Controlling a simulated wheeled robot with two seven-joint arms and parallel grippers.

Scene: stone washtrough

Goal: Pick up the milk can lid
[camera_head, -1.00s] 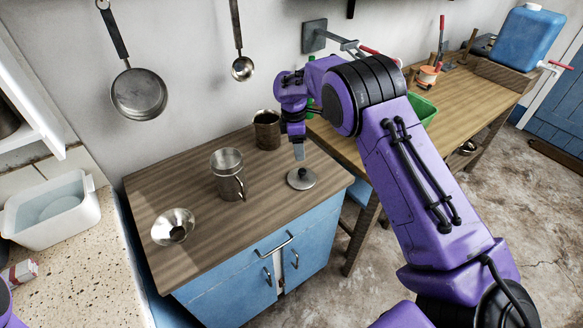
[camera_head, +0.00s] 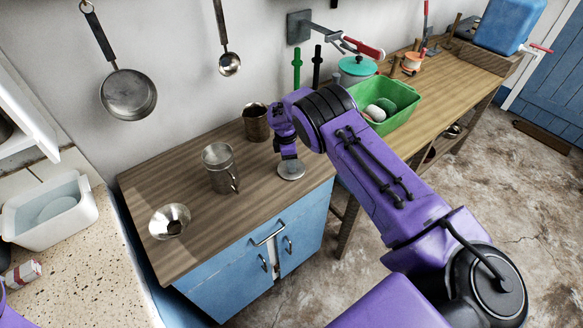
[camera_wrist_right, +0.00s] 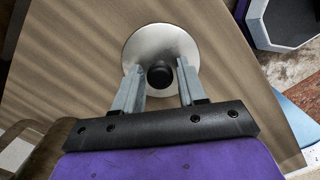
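The milk can lid (camera_head: 291,172) is a round, pale metal disc lying on the wooden cabinet top near its right side. The right wrist view shows the lid (camera_wrist_right: 160,38) with a dark round knob (camera_wrist_right: 160,75) at its middle. My right gripper (camera_head: 289,159) points down over the lid. In the right wrist view its two fingers (camera_wrist_right: 159,86) are apart, one on each side of the knob, with gaps between. I cannot tell its exact height above the lid. My left gripper is not in view.
A metal mug (camera_head: 219,170), a darker metal can (camera_head: 255,122) and a funnel (camera_head: 169,221) stand left of the lid. A green basin (camera_head: 398,99) is on the bench (camera_head: 455,90) at right. The cabinet top's front (camera_head: 215,237) is clear.

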